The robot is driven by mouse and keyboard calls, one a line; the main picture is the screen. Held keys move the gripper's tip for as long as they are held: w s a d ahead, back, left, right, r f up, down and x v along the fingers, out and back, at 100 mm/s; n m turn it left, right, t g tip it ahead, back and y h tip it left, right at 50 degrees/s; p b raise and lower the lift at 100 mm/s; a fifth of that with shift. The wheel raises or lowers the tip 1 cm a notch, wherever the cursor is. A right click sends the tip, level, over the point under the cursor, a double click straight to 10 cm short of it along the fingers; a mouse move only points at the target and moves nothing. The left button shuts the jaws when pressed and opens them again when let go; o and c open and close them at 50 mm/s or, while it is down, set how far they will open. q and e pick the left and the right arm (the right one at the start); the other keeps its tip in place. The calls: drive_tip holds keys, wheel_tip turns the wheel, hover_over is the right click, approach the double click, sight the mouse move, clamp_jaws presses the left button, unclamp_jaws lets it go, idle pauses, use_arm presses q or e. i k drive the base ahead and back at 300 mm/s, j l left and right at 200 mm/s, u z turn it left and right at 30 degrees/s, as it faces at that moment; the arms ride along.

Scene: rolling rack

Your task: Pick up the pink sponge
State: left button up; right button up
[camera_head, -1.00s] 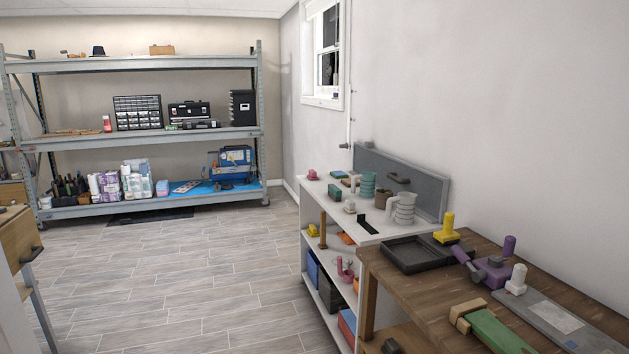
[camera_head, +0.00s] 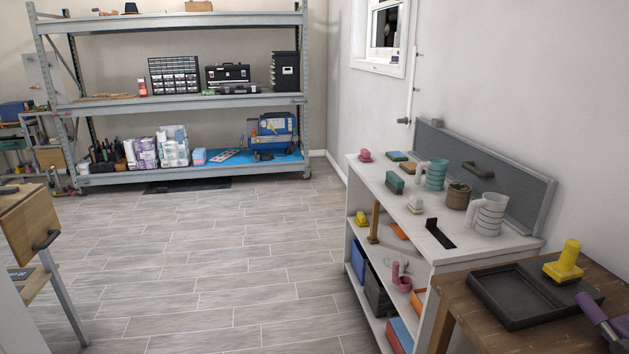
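A small pink object (camera_head: 365,155) lies on the far left end of the white shelf unit's top (camera_head: 405,205). It may be the pink sponge, but it is too small to be sure. Neither of my grippers is in view.
A wooden workbench (camera_head: 465,310) with a black tray (camera_head: 520,322) and a yellow-handled tool (camera_head: 566,262) stands at the lower right. A metal rack (camera_head: 190,100) stands along the back wall. The floor (camera_head: 220,255) between is clear.

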sight(364, 155)
drive_tip(key=i, duration=1.85)
